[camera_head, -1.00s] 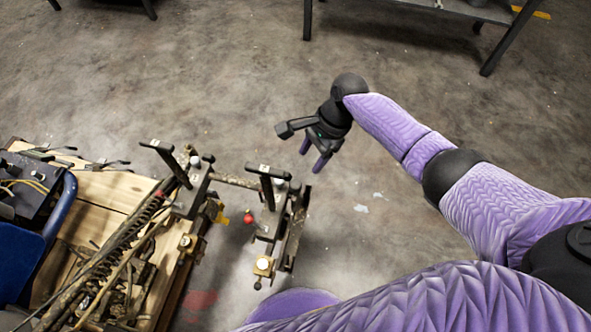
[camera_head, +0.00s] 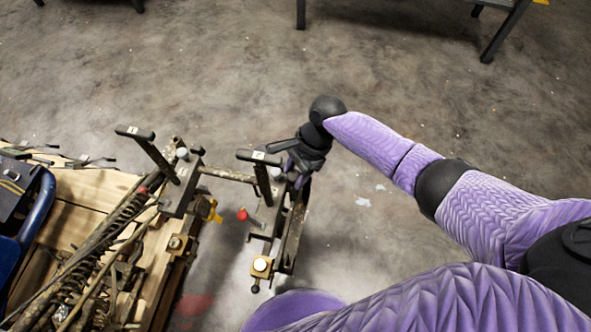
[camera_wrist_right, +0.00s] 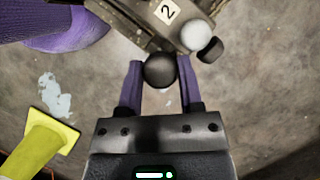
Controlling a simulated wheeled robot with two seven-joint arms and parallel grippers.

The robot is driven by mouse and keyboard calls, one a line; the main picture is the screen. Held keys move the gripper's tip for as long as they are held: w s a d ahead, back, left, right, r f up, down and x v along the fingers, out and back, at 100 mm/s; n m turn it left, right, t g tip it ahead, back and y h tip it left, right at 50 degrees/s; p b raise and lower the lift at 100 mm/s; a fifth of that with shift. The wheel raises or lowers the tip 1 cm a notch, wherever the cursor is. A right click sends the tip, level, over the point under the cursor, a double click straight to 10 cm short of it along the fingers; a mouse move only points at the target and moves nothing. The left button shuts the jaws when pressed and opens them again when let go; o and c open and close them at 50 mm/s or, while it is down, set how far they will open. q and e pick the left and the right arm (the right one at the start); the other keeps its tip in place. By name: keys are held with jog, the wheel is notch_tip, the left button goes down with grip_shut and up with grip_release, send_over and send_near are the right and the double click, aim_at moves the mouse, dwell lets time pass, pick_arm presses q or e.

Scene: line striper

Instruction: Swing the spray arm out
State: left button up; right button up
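The spray arm (camera_head: 292,232) is a dirty metal assembly jutting right from the striping machine, with a T-handle (camera_head: 259,157), a red knob (camera_head: 242,214) and a brass block with a white cap (camera_head: 261,265). My right gripper (camera_head: 297,180) is at the arm's far end, just right of the T-handle. In the right wrist view, its two purple fingers (camera_wrist_right: 159,80) are apart, with a dark round knob (camera_wrist_right: 160,70) between their tips; I cannot tell whether they touch it. My left gripper is not in view.
The machine's wooden deck (camera_head: 95,195) with hoses and a spring lies at left, with a second T-handle (camera_head: 135,132). A dark-legged table (camera_head: 505,35) stands at the back. Open concrete floor (camera_head: 400,90) lies behind and right of my gripper.

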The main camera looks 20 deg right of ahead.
grip_shut()
dwell(1.0)
